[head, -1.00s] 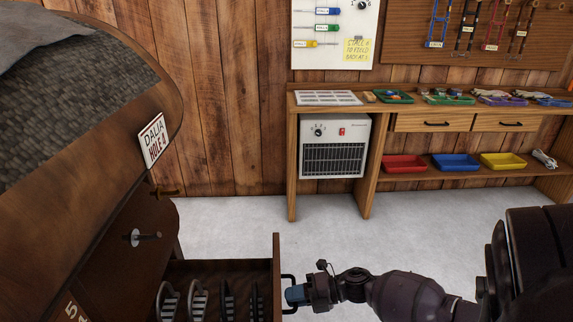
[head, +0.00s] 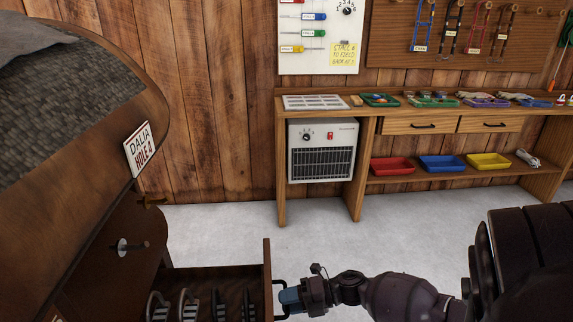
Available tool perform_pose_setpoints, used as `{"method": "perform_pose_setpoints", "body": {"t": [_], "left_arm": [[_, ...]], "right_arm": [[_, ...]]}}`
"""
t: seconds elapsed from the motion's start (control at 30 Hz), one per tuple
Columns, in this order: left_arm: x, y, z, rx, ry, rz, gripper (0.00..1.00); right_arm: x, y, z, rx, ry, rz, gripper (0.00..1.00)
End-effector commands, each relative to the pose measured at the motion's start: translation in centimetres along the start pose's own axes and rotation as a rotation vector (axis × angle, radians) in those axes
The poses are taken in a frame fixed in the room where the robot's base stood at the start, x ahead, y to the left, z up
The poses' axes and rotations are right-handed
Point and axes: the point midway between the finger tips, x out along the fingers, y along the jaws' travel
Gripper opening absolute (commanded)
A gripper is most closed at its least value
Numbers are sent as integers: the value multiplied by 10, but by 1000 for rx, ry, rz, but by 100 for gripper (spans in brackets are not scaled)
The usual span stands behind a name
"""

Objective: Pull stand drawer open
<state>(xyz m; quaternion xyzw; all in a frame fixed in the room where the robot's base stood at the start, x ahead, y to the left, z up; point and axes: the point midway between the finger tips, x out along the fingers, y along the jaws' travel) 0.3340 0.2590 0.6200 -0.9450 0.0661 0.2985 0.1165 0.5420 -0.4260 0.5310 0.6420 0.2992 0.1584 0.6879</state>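The stand drawer (head: 267,275) is pulled out from the dark wooden saddle stand (head: 100,255) at the lower left. Several metal pieces like stirrups or irons lie in a row inside it. A dark bar handle (head: 277,283) sits on the drawer's front, facing right. My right gripper (head: 288,296) comes in from the right with its blue-tipped fingers at the handle. The fingers appear closed around the handle bar, though the lower part is near the picture's edge. My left gripper is not in view.
A wooden bench (head: 365,140) stands along the back wall, with a white heater (head: 321,152) beneath it and red (head: 392,167), blue (head: 442,163) and yellow (head: 488,161) trays on its lower shelf. Grey floor (head: 220,230) between the stand and bench is clear.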

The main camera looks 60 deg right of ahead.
Motion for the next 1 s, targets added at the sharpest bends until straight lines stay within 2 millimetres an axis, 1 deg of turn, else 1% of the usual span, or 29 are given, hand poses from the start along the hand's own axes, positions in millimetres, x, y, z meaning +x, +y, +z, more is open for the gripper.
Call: {"method": "perform_pose_setpoints", "body": {"t": [0.1, 0.3, 0.5, 0.7, 1.0], "left_arm": [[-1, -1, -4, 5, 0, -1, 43], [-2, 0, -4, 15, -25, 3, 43], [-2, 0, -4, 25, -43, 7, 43], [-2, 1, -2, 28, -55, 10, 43], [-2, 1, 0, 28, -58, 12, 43]], "right_arm": [[-19, 2, 1, -3, -3, -1, 37], [-56, 3, 1, -3, -2, 1, 37], [-86, 2, 1, -1, -3, 0, 37], [-99, 1, 0, -1, -2, 0, 37], [-100, 0, 0, 0, -1, 0, 37]]}}
